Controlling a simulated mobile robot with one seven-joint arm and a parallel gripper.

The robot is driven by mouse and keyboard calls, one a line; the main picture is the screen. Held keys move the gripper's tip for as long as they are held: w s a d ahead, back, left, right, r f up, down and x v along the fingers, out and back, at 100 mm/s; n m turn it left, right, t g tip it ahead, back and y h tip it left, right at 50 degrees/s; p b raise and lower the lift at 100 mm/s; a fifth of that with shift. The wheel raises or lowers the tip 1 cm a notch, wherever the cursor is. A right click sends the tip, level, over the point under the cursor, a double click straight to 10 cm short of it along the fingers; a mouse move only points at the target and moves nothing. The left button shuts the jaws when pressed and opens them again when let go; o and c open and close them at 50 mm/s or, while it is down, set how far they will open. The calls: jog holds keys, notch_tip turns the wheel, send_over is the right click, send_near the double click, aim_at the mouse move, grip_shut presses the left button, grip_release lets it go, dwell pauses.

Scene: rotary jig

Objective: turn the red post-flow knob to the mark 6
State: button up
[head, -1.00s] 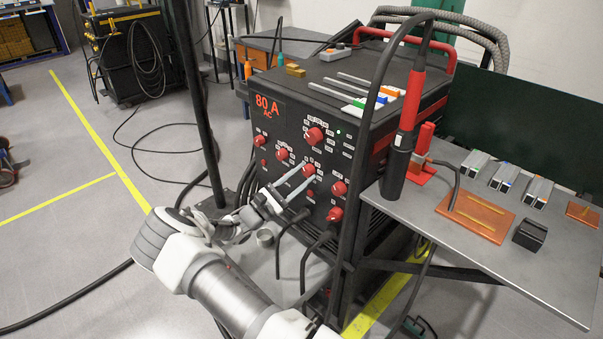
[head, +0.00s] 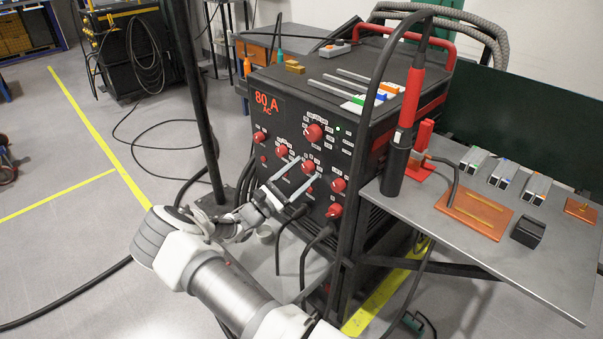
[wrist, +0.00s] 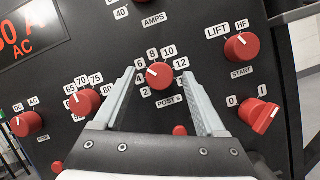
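The red post-flow knob (wrist: 160,76) is on the black machine's front panel, above a label reading "POST S". Marks from 2 to 12 ring it. Its white pointer line points up and left, roughly at the 6 mark (wrist: 140,63). The knob also shows in the head view (head: 308,167). My gripper (wrist: 158,74) is open, one finger on each side of the knob, with a visible gap on both sides. It also shows in the head view (head: 309,168), reaching the panel from the lower left. Nothing is held.
Other red knobs sit close by: the 65–80 knob (wrist: 85,102) to the left, the start knob (wrist: 241,46) at upper right and the 0/I switch (wrist: 259,115) at right. Cables (head: 310,255) hang below the panel. A grey side table (head: 480,250) stands at right.

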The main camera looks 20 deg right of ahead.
jog(key=v, duration=1.7)
jog(key=shift+a+f, duration=0.15)
jog(key=shift+s, duration=0.1)
jog(key=s+d+r+m+g+y, duration=0.3)
jog(key=s+r+m+g+y, duration=0.1)
jog(key=s+r+m+y, duration=0.15)
jog(key=s+d+r+m+g+y, duration=0.4)
jog(key=s+r+y, duration=0.1)
jog(key=r+y, duration=0.15)
jog(key=s+a+r+m+t+y, duration=0.3)
jog(key=s+a+r+t+y, duration=0.15)
jog(key=s+r, duration=0.45)
jog(key=s+a+r+m+t+y, duration=0.35)
jog(key=s+r+y, duration=0.2)
jog(key=s, duration=0.45)
notch_tip(320, 180, up, 14)
jog(key=p, duration=1.3)
jog(key=shift+s+n+t+p, duration=0.2)
jog(key=shift+n+t+p, duration=0.1)
